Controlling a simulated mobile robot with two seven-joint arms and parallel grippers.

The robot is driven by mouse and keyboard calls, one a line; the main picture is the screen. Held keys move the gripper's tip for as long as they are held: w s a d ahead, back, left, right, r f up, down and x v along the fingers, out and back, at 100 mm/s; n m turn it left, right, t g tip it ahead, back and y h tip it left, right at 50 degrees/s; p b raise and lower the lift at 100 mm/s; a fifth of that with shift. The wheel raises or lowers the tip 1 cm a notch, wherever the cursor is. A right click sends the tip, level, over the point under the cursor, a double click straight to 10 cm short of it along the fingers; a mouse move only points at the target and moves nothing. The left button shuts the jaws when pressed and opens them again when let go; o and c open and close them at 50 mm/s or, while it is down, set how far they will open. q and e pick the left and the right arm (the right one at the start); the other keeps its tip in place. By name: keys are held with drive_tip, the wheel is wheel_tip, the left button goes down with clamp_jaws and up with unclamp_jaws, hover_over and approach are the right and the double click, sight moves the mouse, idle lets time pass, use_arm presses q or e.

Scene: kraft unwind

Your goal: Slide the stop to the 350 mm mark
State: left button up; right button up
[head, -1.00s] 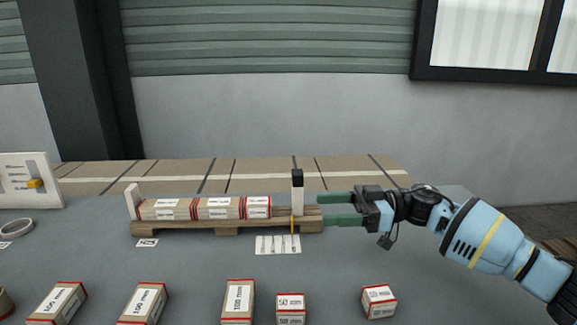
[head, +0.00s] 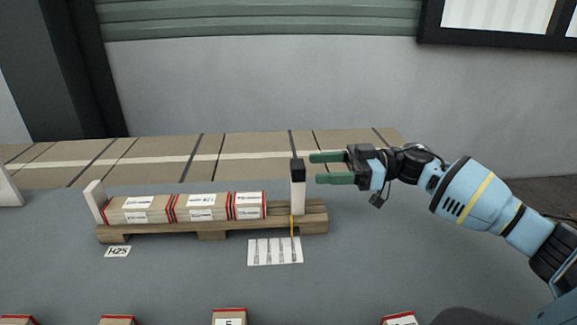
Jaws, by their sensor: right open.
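The stop (head: 298,194) is a white upright post with a black top. It stands near the right end of a wooden rail (head: 316,218). A thin yellow pointer (head: 292,226) hangs at its foot over a white scale card (head: 275,251) with several marks; its figures are too small to read. Several labelled blocks (head: 202,208) lie in a row on the rail against a white end plate (head: 95,201), with a gap between the last block and the stop. My right gripper (head: 320,170) is open, just right of the stop's upper part, apparently holding nothing. My left gripper is out of view.
Several loose blocks (head: 230,316) lie along the table's near edge. A small card marked H25 (head: 118,251) lies before the rail's left end. Brown boards (head: 235,155) run behind the table.

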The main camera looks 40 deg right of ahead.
sight(291, 169)
drive_tip(key=shift+p+x, duration=0.45)
drive_tip(key=shift+x, duration=3.45)
